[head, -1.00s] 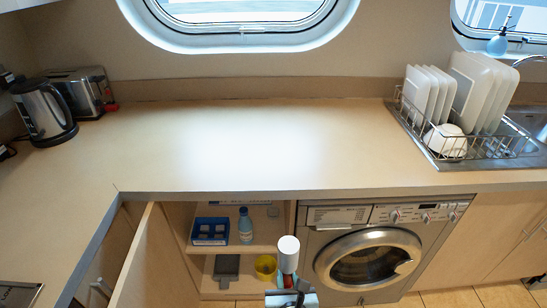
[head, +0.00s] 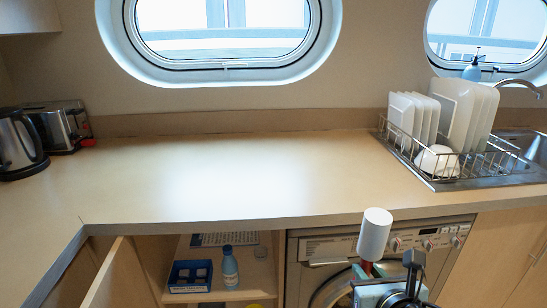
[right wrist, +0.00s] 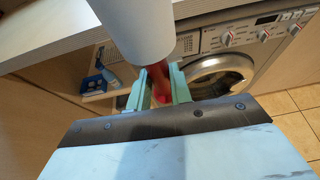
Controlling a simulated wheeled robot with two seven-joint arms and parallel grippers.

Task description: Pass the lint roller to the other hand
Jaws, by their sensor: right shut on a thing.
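The lint roller (head: 375,233) has a white cylinder head and a red handle. It stands roughly upright in front of the washing machine, its head reaching just above the counter's front edge in the head view. My right gripper (head: 385,275) is shut on the red handle below the white head. In the right wrist view the white roller (right wrist: 137,28) fills the top centre, and the green fingers of the right gripper (right wrist: 160,88) close on the red handle. My left gripper is in neither view.
The counter (head: 230,180) is clear in the middle. A dish rack (head: 450,160) with plates stands at right, a kettle (head: 18,145) and toaster (head: 58,125) at left. Below, an open cupboard door (head: 120,275) juts out beside shelves with a blue bottle (head: 229,268). The washing machine (head: 325,270) is behind the roller.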

